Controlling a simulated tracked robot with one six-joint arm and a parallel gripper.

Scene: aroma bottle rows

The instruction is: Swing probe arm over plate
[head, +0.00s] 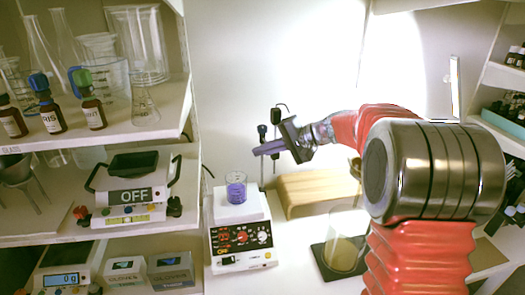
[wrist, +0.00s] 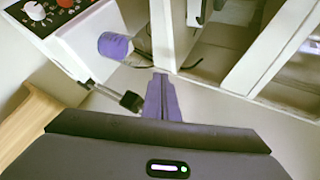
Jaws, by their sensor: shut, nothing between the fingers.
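The hotplate (head: 240,246) stands on the bench with a white square top plate (head: 250,208). A beaker of purple liquid (head: 237,190) sits on that plate. It also shows in the wrist view (wrist: 112,46). Behind the plate rises a thin stand with a dark knob (head: 262,130) and a second dark piece with a thin wire (head: 277,114), apparently the probe arm. In the wrist view a grey rod with a black knob (wrist: 131,101) lies just left of my fingers. My gripper (head: 258,152) is shut and empty, close to the stand. Contact cannot be told.
A wooden block (head: 315,190) lies right of the hotplate. A glass beaker with tan contents (head: 342,254) stands on a dark pad nearer my arm. The right shelf holds more bottles.

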